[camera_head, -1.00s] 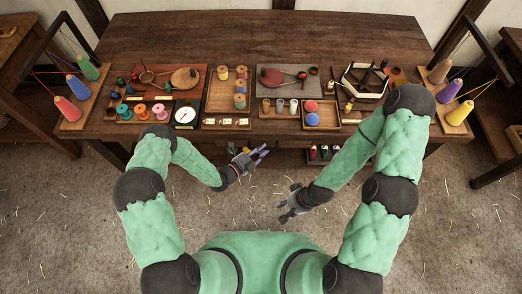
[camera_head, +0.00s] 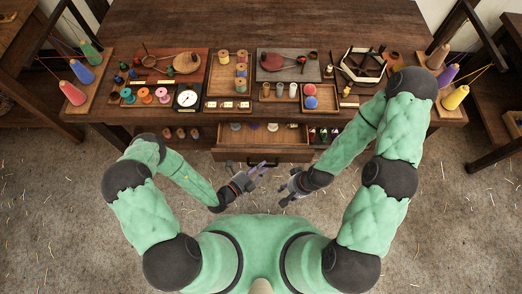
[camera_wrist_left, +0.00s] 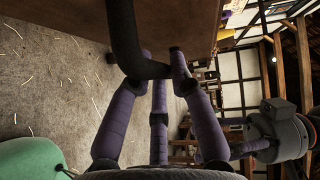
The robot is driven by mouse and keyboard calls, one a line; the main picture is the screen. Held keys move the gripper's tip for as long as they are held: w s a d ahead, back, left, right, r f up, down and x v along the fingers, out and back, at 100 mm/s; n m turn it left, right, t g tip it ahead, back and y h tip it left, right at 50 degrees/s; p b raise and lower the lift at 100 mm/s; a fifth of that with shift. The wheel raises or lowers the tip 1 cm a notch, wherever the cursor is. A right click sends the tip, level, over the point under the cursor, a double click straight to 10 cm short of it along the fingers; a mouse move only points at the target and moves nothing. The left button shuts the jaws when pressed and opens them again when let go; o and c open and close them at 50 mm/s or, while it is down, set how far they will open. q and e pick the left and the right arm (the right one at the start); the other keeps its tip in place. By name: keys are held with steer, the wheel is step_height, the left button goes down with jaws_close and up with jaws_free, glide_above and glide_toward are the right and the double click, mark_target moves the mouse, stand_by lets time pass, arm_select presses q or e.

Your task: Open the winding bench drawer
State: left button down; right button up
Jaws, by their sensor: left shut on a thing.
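The winding bench drawer (camera_head: 262,154) stands pulled out below the front edge of the wooden winding bench (camera_head: 120,118). Its inside shows in the head view, with a few small items towards the back. My left gripper (camera_head: 270,168) is just in front of the drawer front. In the left wrist view its purple fingers (camera_wrist_left: 160,72) are shut on the dark curved drawer handle (camera_wrist_left: 125,40), beside the wooden drawer front (camera_wrist_left: 182,25). My right gripper (camera_head: 282,195) is to the right, close to my body; its fingers look apart and hold nothing.
Trays of spools and tools cover the front of the bench top, with a white dial (camera_head: 187,98) among them. Yarn cones stand on racks at both ends. An open shelf with small bottles (camera_head: 322,134) is right of the drawer. The floor (camera_head: 440,215) is clear but for scraps.

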arm_select(q)
steer(key=s, duration=0.8)
steer(key=c, duration=1.1)
jaws_free()
steer(key=v, duration=1.2)
steer(key=shift+s+a, duration=0.1)
steer(key=shift+s, duration=0.05)
